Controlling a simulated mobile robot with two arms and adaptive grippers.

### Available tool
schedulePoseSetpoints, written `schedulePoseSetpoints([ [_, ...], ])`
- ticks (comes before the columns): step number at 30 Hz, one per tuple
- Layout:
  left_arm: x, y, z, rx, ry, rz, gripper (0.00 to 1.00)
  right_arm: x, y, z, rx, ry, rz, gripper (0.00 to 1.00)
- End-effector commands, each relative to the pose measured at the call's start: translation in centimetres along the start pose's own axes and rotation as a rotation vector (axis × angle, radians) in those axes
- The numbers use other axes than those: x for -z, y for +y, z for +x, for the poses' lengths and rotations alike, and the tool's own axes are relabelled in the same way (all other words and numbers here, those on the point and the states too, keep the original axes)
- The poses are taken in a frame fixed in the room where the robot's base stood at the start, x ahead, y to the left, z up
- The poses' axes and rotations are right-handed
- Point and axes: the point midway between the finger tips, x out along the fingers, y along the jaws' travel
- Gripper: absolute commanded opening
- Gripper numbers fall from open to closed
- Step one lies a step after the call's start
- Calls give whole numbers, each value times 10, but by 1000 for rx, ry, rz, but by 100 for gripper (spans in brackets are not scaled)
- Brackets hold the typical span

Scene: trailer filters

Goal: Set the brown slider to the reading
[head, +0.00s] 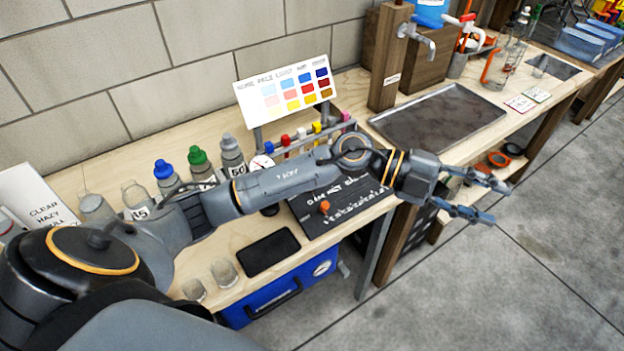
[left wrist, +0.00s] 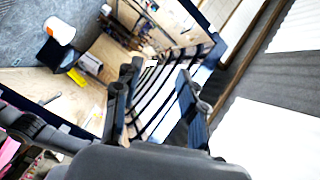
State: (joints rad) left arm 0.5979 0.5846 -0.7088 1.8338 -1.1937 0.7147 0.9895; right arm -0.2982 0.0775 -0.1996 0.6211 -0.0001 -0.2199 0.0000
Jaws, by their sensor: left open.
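A black panel (head: 345,212) with white lettering and marks lies on the near edge of the wooden bench. One small orange-brown knob (head: 324,206) stands on it, left of its middle. I cannot tell which mark it sits at. My left arm crosses above the panel and hides its far part. My left gripper (head: 500,203) is open and empty, past the bench's front edge over the floor, well right of the knob. In the left wrist view its two fingers (left wrist: 158,78) stand apart, with no slider visible between them. My right gripper is out of view.
A colour chart (head: 287,90) stands behind a rack of coloured tubes. Capped bottles (head: 198,162), small cups (head: 223,272) and a dark flat slab (head: 268,253) are on the left bench. A metal tray (head: 438,118) lies right. A blue box (head: 290,298) is below. Open floor lies at right.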

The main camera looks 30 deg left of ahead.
Motion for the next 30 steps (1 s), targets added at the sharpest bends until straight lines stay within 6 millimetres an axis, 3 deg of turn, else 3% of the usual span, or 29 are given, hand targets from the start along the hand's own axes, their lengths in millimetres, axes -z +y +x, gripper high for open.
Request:
schedulePoseSetpoints([
  [4, -47, 46, -50, -494, -108, 42, 41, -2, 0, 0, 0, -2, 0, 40],
  [7, -84, 61, -117, -804, -274, -2, 41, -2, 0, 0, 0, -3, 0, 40],
  [9, -104, 60, -170, -982, -417, -58, 41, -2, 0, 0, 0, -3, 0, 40],
  [12, -117, 48, -240, -1167, -612, -155, 41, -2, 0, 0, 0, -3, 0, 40],
  [15, -119, 35, -289, -1275, -760, -238, 41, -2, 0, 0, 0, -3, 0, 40],
  [18, -116, 28, -315, -1327, -840, -289, 41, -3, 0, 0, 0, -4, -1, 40],
  [22, -118, 32, -323, -1346, -864, -309, 41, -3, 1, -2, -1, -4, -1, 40],
  [30, -134, 78, -323, -1348, -857, -309, 41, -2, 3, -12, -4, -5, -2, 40],
])
